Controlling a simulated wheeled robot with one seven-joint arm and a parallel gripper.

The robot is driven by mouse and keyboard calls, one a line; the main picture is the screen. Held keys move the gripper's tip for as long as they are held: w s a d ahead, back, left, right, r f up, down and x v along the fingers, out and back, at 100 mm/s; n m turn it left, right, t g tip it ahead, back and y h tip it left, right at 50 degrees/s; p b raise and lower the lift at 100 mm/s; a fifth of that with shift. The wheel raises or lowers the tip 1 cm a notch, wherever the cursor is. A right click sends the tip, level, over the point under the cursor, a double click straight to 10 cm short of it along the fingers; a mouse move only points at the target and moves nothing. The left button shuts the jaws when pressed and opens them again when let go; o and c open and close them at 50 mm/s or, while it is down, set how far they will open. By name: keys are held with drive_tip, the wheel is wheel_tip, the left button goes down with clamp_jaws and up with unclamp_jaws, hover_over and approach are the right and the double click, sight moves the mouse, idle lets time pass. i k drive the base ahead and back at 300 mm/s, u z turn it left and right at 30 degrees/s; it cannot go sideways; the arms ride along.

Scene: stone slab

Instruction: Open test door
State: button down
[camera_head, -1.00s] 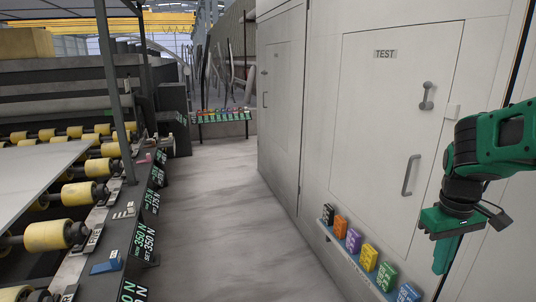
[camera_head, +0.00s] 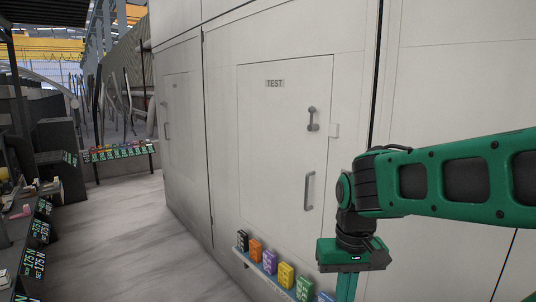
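The test door (camera_head: 270,150) is a pale panel in the cabinet wall, marked with a "TEST" label (camera_head: 275,84). It appears shut. A small grey latch handle (camera_head: 313,119) sits near its right edge, with a long grey pull handle (camera_head: 309,191) below it. A small pale block (camera_head: 334,130) sits at the right edge beside the latch. My gripper (camera_head: 346,288) is green, points down, and is in front of and below right of the pull handle, apart from it. Its fingertips are cut off by the lower frame edge, so I cannot see whether it is open.
A narrow shelf with several coloured boxes (camera_head: 286,275) runs along the wall below the door. Another panel with a handle (camera_head: 166,122) is further left. The floor (camera_head: 140,230) to the left is clear. A console with green displays (camera_head: 42,235) stands at far left.

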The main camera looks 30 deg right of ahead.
sight(283, 165)
drive_tip(key=k, duration=0.5)
drive_tip(key=z, duration=0.55)
drive_tip(key=i, duration=1.35)
drive_tip(key=u, duration=0.6)
